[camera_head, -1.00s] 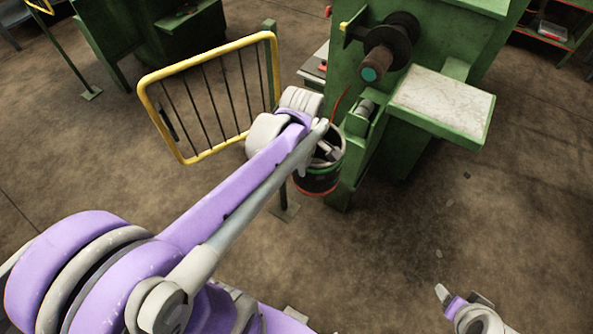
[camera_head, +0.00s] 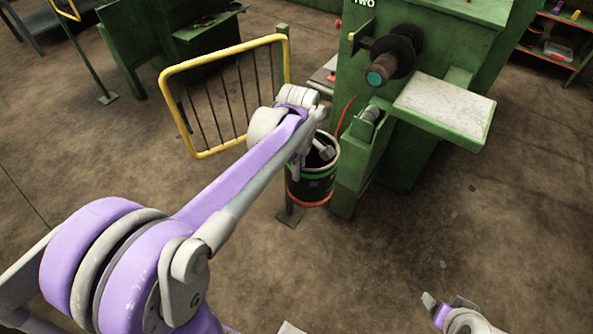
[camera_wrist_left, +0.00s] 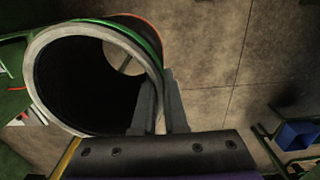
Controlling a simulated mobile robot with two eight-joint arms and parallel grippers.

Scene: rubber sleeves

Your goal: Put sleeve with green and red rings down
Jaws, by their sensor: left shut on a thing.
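The black sleeve (camera_head: 313,183) with green and red rings hangs in the air in front of the green machine in the head view. Its open top shows, with the green ring high and the red ring at the bottom edge. My left gripper (camera_head: 322,152) is shut on the sleeve's wall near the top rim. In the left wrist view the sleeve (camera_wrist_left: 40,75) shows its pale rim and hollow inside, and the fingers of my left gripper (camera_wrist_left: 162,105) pinch its wall. My right gripper (camera_head: 434,300) is at the bottom right, away from the sleeve; its jaw state is unclear.
The green machine (camera_head: 430,60) with a pale-topped shelf (camera_head: 443,103) stands right behind the sleeve. A yellow-framed barrier (camera_head: 165,105) stands to the left. Open brown floor (camera_head: 480,230) lies at the right. Shelves with items (camera_head: 553,45) are at the far right.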

